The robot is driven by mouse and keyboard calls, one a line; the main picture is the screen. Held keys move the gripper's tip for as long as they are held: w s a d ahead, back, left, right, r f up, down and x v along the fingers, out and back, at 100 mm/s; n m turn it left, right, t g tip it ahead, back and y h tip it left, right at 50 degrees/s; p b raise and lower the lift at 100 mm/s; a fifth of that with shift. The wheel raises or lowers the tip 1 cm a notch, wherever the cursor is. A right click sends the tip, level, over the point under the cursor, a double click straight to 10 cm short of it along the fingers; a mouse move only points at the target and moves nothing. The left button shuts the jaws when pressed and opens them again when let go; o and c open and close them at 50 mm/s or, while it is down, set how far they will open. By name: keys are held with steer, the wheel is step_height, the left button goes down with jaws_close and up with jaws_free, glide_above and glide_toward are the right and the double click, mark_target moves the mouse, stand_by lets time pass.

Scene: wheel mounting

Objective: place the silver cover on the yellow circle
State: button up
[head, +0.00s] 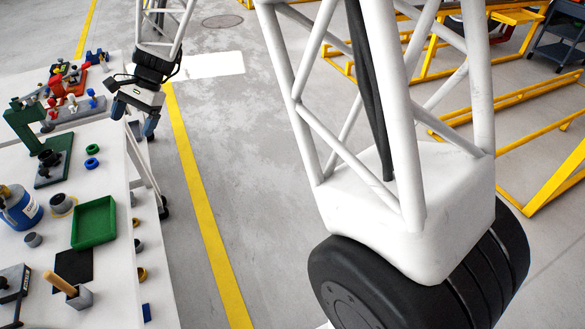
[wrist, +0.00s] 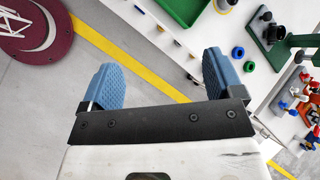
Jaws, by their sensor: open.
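A grey round piece (head: 62,202) with a yellow rim showing around its base sits on the white table, left of the green tray. It also shows at the top edge of the wrist view (wrist: 224,5). I cannot tell whether this is the silver cover on the yellow circle. A smaller plain grey cylinder (head: 33,240) stands nearer, by the blue can. My gripper (head: 134,117) is open and empty, beyond these pieces near the table's right edge. In the wrist view its blue fingers (wrist: 160,80) are wide apart with only floor between them.
The white table (head: 105,262) holds a green tray (head: 94,223), a blue can (head: 18,209), a blue ring (head: 92,149), a green ring (head: 91,163) and a green stand (head: 52,168). A wooden-handled tool stands in front. Open floor lies right of the table.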

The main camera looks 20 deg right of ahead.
steer(key=s+d+r+n+t+h, duration=0.1)
steer(key=s+d+r+n+h, duration=0.1)
steer(key=s+d, duration=0.7)
steer(key=s+d+r+n+t+h, duration=0.1)
steer(key=s+d, duration=0.7)
steer(key=s, duration=0.8)
steer(key=s+d+r+n+t+h, duration=0.2)
steer(key=s+d+n+t+h, duration=0.1)
steer(key=s+d, duration=0.6)
steer(key=s+n+h, duration=0.1)
steer(key=s, duration=0.3)
steer(key=shift+d+r+h, duration=0.3)
steer(key=shift+c, duration=0.2)
